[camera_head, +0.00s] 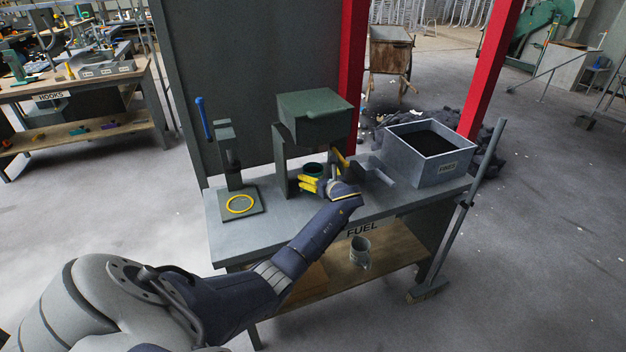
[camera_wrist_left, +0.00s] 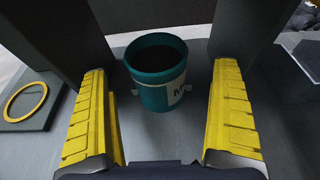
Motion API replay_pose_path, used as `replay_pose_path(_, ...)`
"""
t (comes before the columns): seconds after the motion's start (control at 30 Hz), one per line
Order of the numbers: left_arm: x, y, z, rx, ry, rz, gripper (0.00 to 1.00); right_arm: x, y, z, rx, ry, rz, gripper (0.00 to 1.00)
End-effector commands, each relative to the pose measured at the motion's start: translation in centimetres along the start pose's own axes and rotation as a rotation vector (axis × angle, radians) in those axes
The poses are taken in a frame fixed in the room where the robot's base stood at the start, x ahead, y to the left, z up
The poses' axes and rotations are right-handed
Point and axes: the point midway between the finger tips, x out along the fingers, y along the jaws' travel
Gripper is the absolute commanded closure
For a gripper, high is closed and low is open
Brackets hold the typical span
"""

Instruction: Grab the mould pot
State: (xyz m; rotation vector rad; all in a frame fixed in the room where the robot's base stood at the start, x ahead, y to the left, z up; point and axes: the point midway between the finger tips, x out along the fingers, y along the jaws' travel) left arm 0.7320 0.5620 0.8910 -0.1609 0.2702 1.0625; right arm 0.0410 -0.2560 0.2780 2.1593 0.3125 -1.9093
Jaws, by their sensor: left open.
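The mould pot (camera_wrist_left: 158,75) is a teal cylinder with a dark inside and a white label that is partly cut off from sight. In the left wrist view it stands upright on the grey bench top, between and beyond my open yellow fingers (camera_wrist_left: 165,120). No finger appears to touch it. In the head view the pot (camera_head: 313,170) shows small, under the dark green box-shaped machine head, just behind my left gripper (camera_head: 327,180). The gripper hides part of it. My right gripper is not in view.
The green machine (camera_head: 315,116) overhangs the pot, with its upright at the left. A press stand (camera_head: 231,165) with a yellow ring (camera_head: 240,204) is to the left. A grey FINES bin (camera_head: 402,155) is to the right. A metal can (camera_head: 360,250) stands on the lower shelf.

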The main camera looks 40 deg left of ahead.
Motion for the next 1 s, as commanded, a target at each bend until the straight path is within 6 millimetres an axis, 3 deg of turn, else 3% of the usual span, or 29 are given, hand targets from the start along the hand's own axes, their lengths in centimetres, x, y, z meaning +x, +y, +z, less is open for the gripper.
replay_pose_path(0.4,4.3,0.4,-0.1,0.001,0.0,0.001,0.04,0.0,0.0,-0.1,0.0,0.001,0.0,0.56)
replay_pose_path(0.8,4.9,0.4,-0.1,0.0,0.0,0.001,0.04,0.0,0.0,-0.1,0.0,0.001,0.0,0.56)
replay_pose_path(1.0,4.9,0.4,-0.1,0.001,0.0,0.001,0.27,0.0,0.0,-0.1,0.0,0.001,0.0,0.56)
